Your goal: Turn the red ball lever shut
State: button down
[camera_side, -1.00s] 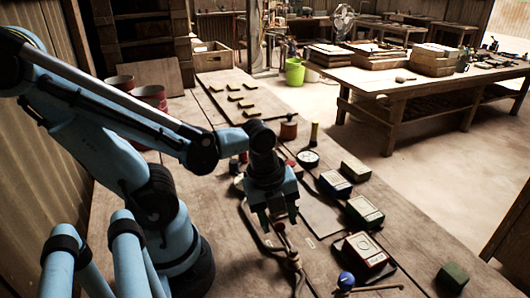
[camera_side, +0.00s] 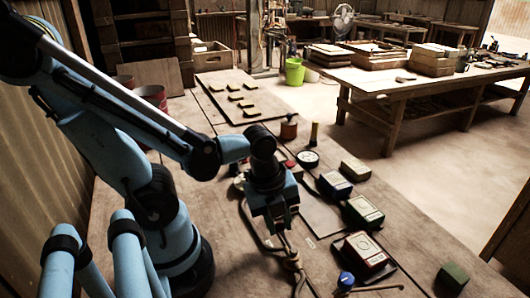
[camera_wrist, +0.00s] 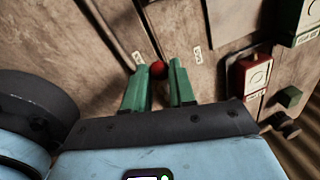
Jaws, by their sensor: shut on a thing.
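The red ball (camera_wrist: 158,70) of the lever shows in the wrist view, between the two green fingers of my gripper (camera_wrist: 160,75). My gripper is shut on it. In the side view my gripper (camera_side: 279,228) points down over the bench, and its fingers hide the ball. The lever's brass-coloured pivot (camera_side: 292,263) stands just in front of the gripper in the side view. Most of the lever's arm is hidden.
A blue ball lever (camera_side: 346,280) stands to the right of the pivot, near a red box (camera_side: 365,252) on a dark plate. Green boxes (camera_side: 364,211) and a dark blue box (camera_side: 335,184) stand farther back. A round gauge (camera_side: 308,159) lies behind my gripper.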

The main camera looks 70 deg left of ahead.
dwell(0.4)
jog(key=w+m, duration=0.2)
jog(key=m, duration=0.1)
jog(key=shift+h, duration=0.3)
jog(key=w+m, duration=0.1)
jog(key=m, duration=0.1)
jog(key=d+m, duration=0.1)
jog(key=m, duration=0.1)
jog(key=shift+w+g+h, duration=0.3)
jog(key=shift+w, duration=0.05)
jog(key=m, duration=0.1)
jog(key=w+d+m, duration=0.1)
jog(key=m, duration=0.1)
jog(key=shift+w+m+g, duration=0.2)
jog(key=shift+m+g, duration=0.1)
jog(key=shift+w+d+m+g+h, duration=0.2)
jog(key=shift+d+m, duration=0.15)
jog(key=shift+m, duration=0.4)
jog(key=shift+w+d+m+g+h, duration=0.1)
jog(key=shift+w+d+m, duration=0.2)
jog(key=shift+m, duration=0.45)
jog(key=shift+d, duration=0.1)
jog(key=shift+s, duration=0.1)
jog(key=c, duration=1)
grip_release()
jog(key=shift+o, duration=0.2)
jog(key=shift+r, duration=0.1)
